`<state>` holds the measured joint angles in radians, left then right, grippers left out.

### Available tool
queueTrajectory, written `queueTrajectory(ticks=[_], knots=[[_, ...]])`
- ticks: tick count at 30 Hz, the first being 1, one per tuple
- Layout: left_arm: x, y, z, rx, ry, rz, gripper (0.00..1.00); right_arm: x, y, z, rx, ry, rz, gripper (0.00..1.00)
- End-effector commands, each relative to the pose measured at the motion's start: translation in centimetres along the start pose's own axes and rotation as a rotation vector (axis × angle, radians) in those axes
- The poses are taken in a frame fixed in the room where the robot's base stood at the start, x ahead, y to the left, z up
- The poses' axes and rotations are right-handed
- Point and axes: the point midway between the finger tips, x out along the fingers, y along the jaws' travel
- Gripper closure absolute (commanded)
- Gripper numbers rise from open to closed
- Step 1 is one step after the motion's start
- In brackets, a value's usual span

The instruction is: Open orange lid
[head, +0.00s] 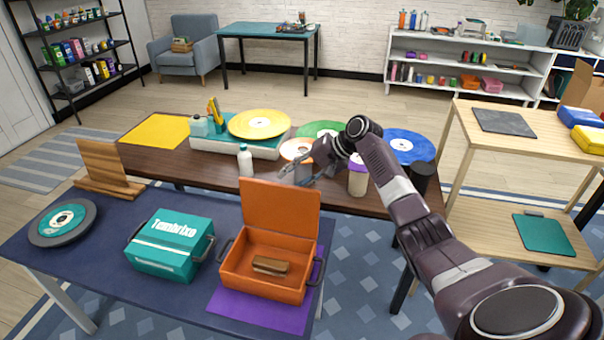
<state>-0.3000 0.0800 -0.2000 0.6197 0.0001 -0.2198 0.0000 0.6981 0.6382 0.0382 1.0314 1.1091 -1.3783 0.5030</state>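An orange box (262,281) with dark side handles stands on a purple mat (228,309) on the blue-covered front table. Its orange lid (281,208) stands up at the back edge, so the box is open. A brown block-like thing (271,266) lies inside. My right gripper (300,181) is just behind the top of the lid, over the brown table. The lid's upper edge is close to its fingers, and I cannot tell whether they touch or how far apart the fingers are. My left gripper is not in view.
A teal box (170,247) and a dark disc (62,223) stand left of the orange box, with a wooden stand (105,172) behind. A shelf table (505,190) stands at right.

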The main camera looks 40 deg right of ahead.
Motion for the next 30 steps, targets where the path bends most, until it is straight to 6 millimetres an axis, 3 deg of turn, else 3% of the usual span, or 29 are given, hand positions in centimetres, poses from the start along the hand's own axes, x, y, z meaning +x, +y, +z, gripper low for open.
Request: queueTrajectory(ticks=[3,9,30], knots=[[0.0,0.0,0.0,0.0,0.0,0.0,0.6,-2.1,0.1,0.0,-0.001,0.001,0.002,0.64],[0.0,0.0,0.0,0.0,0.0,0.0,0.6,-3.8,0.1,0.1,0.0,-0.002,0.003,0.64],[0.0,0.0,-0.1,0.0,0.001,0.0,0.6,-4.0,0.1,0.1,0.0,-0.002,0.002,0.64]])
